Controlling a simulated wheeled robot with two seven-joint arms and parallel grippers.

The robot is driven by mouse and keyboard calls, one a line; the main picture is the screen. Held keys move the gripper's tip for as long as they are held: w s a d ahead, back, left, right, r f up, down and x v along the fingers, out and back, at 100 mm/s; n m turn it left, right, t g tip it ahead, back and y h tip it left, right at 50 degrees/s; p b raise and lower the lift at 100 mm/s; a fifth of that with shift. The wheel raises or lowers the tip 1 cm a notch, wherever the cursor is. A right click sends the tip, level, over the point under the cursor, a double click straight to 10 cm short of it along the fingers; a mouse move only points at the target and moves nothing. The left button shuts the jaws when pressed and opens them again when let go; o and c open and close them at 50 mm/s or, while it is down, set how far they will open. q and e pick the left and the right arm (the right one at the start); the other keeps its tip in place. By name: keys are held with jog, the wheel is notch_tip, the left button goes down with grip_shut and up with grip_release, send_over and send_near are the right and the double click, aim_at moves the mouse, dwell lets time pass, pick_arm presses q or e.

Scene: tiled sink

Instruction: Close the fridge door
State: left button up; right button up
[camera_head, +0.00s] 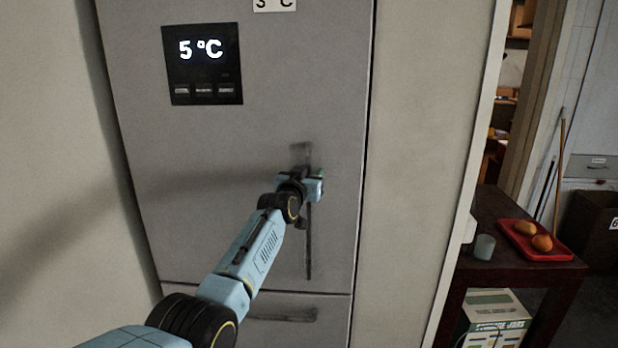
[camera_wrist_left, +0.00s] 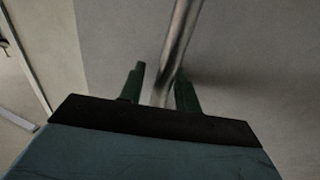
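The grey fridge door (camera_head: 240,140) fills the middle of the head view, with a black panel (camera_head: 203,63) reading 5 °C. It looks flush with its surround, with a thin dark line along its right edge. A vertical bar handle (camera_head: 309,243) is on its right side. My left gripper (camera_head: 318,180) is at the upper part of this handle. In the left wrist view the handle (camera_wrist_left: 179,45) passes between the two green fingers of the left gripper (camera_wrist_left: 158,88). The fingers are apart, and a gap shows beside the bar. My right gripper is in neither view.
A lower drawer with a horizontal handle (camera_head: 282,314) is below the door. Pale walls flank the fridge. At the right, a dark table (camera_head: 495,207) holds a red tray (camera_head: 560,254) with orange fruit and a cup (camera_head: 484,247).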

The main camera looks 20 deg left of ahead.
pick_arm(q)
jog(key=shift+a+f, duration=0.15)
jog(key=shift+f, duration=0.15)
jog(key=s+p, duration=0.2)
jog(key=s, duration=1.1)
jog(key=shift+s+a+p, duration=0.2)
jog(key=shift+s+p, duration=0.05)
jog(key=shift+p, duration=0.05)
